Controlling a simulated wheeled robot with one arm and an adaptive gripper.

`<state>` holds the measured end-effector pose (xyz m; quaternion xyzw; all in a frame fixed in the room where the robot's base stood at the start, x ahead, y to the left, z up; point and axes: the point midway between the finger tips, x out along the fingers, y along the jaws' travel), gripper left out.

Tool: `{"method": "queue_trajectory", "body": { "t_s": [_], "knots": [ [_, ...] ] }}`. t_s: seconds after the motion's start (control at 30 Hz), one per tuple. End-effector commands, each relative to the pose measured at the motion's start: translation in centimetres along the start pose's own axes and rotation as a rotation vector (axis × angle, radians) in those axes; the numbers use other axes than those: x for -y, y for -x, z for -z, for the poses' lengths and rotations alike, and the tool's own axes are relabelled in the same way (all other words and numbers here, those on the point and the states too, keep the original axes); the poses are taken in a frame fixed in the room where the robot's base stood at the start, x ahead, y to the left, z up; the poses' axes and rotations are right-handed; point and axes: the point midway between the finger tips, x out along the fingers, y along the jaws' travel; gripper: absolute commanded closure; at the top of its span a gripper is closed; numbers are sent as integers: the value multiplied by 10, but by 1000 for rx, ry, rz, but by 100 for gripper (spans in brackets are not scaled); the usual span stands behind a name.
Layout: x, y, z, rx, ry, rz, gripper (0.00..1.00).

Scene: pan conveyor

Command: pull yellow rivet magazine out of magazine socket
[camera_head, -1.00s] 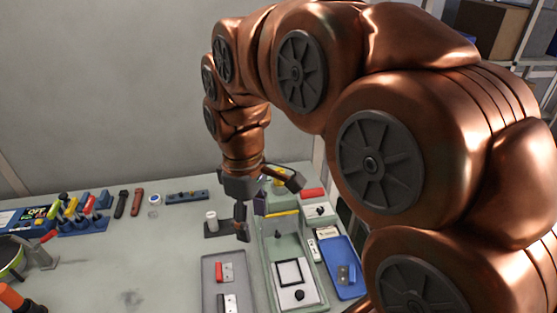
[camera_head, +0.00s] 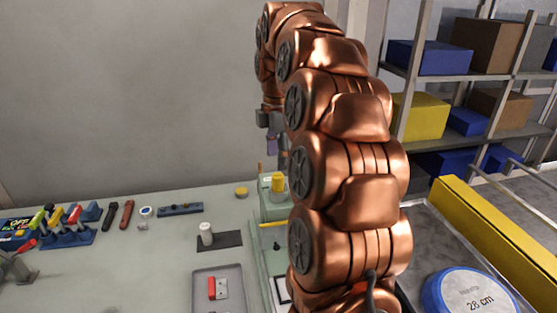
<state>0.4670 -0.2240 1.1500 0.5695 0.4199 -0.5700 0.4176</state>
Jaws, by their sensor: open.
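A yellow upright cylinder (camera_head: 277,183), which looks like the rivet magazine, stands at the back end of the pale green fixture (camera_head: 265,245). Its socket is too small to make out clearly. My gripper (camera_head: 272,145) is open and raised above and slightly behind the cylinder, apart from it. My copper arm hides part of the gripper and the right side of the fixture.
A yellow disc (camera_head: 241,191) lies on the table left of the fixture. A white cylinder (camera_head: 206,233) stands on a dark plate. A grey tray (camera_head: 200,290) holds a red and white part. Several tools stand at left; shelves with boxes (camera_head: 428,57) are at right.

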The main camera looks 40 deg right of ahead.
Motion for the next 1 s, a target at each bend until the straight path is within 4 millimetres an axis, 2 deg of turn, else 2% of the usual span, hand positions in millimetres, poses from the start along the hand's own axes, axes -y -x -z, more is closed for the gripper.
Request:
{"method": "queue_trajectory", "body": {
  "t_s": [0.27, 0.8, 1.0],
  "knots": [
    [-3, -10, -4, 1, 11, -2, 38],
    [-2, -64, -4, 2, 11, 2, 38],
    [-2, -76, -3, 1, 11, 0, 38]
  ]
}}
